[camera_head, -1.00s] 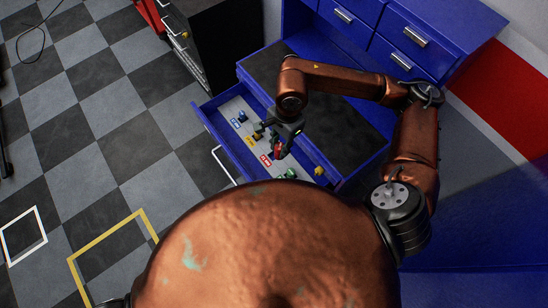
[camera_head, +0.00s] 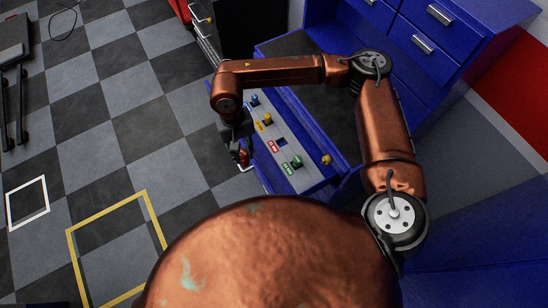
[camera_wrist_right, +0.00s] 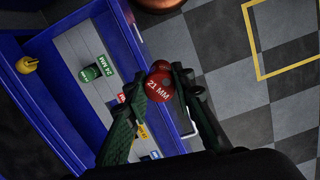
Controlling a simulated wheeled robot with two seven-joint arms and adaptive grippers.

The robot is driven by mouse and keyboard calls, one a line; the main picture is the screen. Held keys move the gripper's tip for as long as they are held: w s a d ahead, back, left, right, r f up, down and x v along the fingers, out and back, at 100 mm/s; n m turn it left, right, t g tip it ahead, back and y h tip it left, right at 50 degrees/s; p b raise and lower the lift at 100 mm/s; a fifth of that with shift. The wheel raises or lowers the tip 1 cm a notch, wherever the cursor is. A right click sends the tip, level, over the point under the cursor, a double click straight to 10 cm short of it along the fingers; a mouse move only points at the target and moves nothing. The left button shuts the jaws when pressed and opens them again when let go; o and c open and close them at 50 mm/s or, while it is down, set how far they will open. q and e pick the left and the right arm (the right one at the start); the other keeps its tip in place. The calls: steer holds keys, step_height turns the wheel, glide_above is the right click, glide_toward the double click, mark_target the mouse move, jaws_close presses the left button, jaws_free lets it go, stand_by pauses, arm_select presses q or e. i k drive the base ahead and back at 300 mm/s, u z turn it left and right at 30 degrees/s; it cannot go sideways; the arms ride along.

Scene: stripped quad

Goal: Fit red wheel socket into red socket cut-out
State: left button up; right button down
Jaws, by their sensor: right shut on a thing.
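The red wheel socket, marked 21 MM (camera_wrist_right: 160,82), is pinched between the fingertips of my right gripper (camera_wrist_right: 158,84) in the right wrist view. In the head view the gripper (camera_head: 240,148) and the red socket (camera_head: 243,157) are at the left, front side of the open drawer, apart from the grey insert (camera_head: 285,153). The red label (camera_head: 273,146) lies on the insert, with a dark, empty-looking red socket cut-out (camera_head: 282,142) beside it. In the wrist view the fingers partly cover the red label (camera_wrist_right: 121,98) and hide the cut-out. My left gripper does not show.
A green socket (camera_head: 297,162) sits on the insert beside the red label. Yellow (camera_head: 267,118) and blue (camera_head: 253,99) sockets are farther along, and another yellow piece (camera_head: 326,160) is at the right. Blue drawer walls (camera_wrist_right: 128,42) edge the insert. Checkered floor lies open in front.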

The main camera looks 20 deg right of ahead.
mark_target(282, 145)
steer(key=u, duration=0.4)
steer(key=k, duration=0.95)
steer(key=u, duration=0.65)
steer(key=i, duration=0.85)
steer(key=z, duration=0.7)
steer(key=i, duration=0.8)
steer(key=z, duration=0.85)
